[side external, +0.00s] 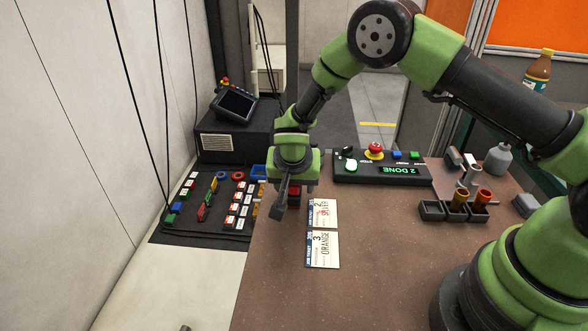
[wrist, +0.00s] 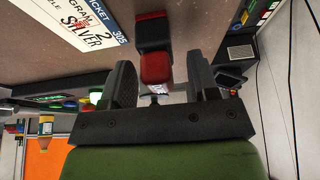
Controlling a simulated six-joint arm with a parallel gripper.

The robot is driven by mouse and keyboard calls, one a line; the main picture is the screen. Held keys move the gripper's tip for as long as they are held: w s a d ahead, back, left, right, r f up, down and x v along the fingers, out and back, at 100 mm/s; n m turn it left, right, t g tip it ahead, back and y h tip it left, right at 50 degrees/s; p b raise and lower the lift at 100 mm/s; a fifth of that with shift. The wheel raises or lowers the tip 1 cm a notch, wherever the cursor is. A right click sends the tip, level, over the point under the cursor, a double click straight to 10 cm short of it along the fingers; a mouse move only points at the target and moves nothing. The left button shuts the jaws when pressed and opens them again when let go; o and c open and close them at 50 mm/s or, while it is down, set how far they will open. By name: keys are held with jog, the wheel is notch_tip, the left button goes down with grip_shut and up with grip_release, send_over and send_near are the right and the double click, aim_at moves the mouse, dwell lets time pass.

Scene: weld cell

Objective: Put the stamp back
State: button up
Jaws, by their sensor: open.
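The stamp's red block (wrist: 155,68) shows between the fingers in the wrist view, with a gap on each side. A black block with a red top (wrist: 153,30) lies right beside it; I cannot tell whether it is a pad or a stand. In the side view a small red and black piece (side external: 294,195) shows beside the fingers, partly hidden. My gripper (wrist: 163,75) is open around the red block, low over the table's left part; it also shows in the side view (side external: 281,205). The "2 SILVER" ticket (side external: 322,213) and the "3 ORANGE" ticket (side external: 323,250) lie just right of it.
A button console (side external: 385,180) reading "2 DONE" stands at the back. A dark tray (side external: 432,211) with brown cups is at the right, near a grey bottle (side external: 498,159). A black mat (side external: 171,237) with several coloured parts lies left. The table's front (side external: 350,300) is clear.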

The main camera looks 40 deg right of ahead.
jog(key=v, duration=1.1)
jog(key=shift+r, duration=0.2)
jog(key=s+d+r+n+t+y, duration=0.15)
jog(key=s+d+r, duration=0.25)
jog(key=s+r, duration=0.8)
jog(key=s+r+n+t+y, duration=0.2)
jog(key=s+r, duration=0.4)
jog(key=s, duration=0.5)
jog(key=shift+n+y, duration=0.75)
jog(key=shift+y, duration=0.1)
jog(key=shift+t, duration=0.25)
